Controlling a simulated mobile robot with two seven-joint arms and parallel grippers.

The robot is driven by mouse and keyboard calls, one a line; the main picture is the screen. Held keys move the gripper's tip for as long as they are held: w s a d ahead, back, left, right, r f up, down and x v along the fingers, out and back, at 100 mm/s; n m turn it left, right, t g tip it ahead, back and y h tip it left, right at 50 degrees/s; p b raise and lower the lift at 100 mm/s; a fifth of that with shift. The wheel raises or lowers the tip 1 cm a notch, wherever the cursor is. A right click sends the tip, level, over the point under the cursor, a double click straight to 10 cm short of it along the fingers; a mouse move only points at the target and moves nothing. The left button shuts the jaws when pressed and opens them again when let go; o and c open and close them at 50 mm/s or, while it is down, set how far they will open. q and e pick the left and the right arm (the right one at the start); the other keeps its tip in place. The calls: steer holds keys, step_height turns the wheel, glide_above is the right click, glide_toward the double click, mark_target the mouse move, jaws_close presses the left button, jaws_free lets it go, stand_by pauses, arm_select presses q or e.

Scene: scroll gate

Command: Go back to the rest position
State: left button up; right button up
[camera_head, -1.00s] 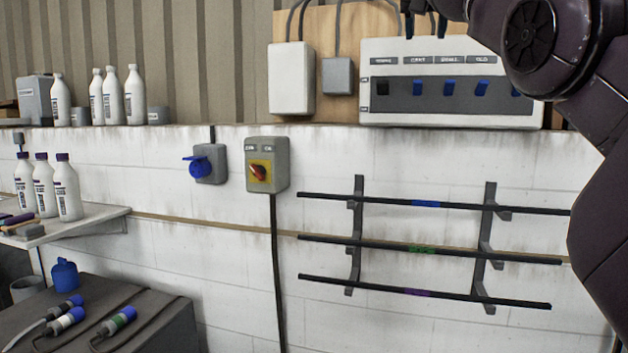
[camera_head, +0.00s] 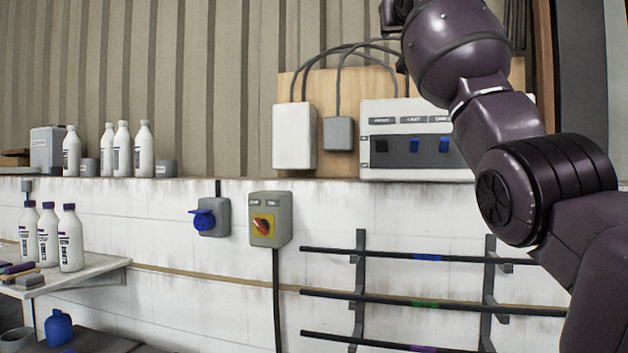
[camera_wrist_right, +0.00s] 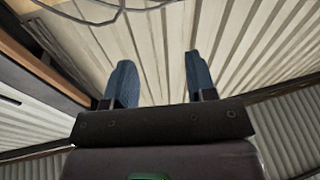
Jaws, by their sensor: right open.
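My right gripper (camera_wrist_right: 158,88) shows in the right wrist view. Its two blue-grey fingers are apart with nothing between them, in front of the corrugated wall. In the head view my right arm comes in from the right and rises past the breaker panel (camera_head: 412,146), hiding the panel's right part. The right gripper's fingers are not clearly visible there. My left gripper is not in view.
A rotary switch box (camera_head: 268,219) and a blue socket (camera_head: 204,220) are on the white wall. A rack with several dark bars (camera_head: 428,258) is at lower right. Several bottles (camera_head: 144,150) stand on the ledge, more on the left shelf (camera_head: 90,270). Cables (camera_head: 340,47) loop above the grey boxes.

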steer(key=w+f+n+t+y, duration=0.1)
steer(key=w+f+n+y, duration=0.1)
steer(key=f, duration=1.7)
steer(key=w+f+n+t+y, duration=0.1)
steer(key=w+f+n+y, duration=0.15)
steer(key=f, duration=1.65)
steer(key=s+d+f, duration=0.1)
steer(key=s+f, duration=0.2)
steer(key=f, duration=0.5)
steer(key=s+d+f, duration=0.1)
steer(key=s+f, duration=0.2)
steer(key=f, duration=0.4)
steer(key=s+d+f+m+g+h, duration=0.2)
steer(key=s+d+f+g, duration=0.2)
steer(key=s+f, duration=1.6)
steer(key=s+d+f+m+g+h+b, duration=0.1)
steer(key=s+d+f+g, duration=0.3)
steer(key=s+f, duration=1.7)
step_height(320, 180, down, 7)
steer(key=shift+s+r+m+g+h, duration=0.2)
steer(key=shift+m+g+h, duration=0.2)
steer(key=shift+g, duration=0.5)
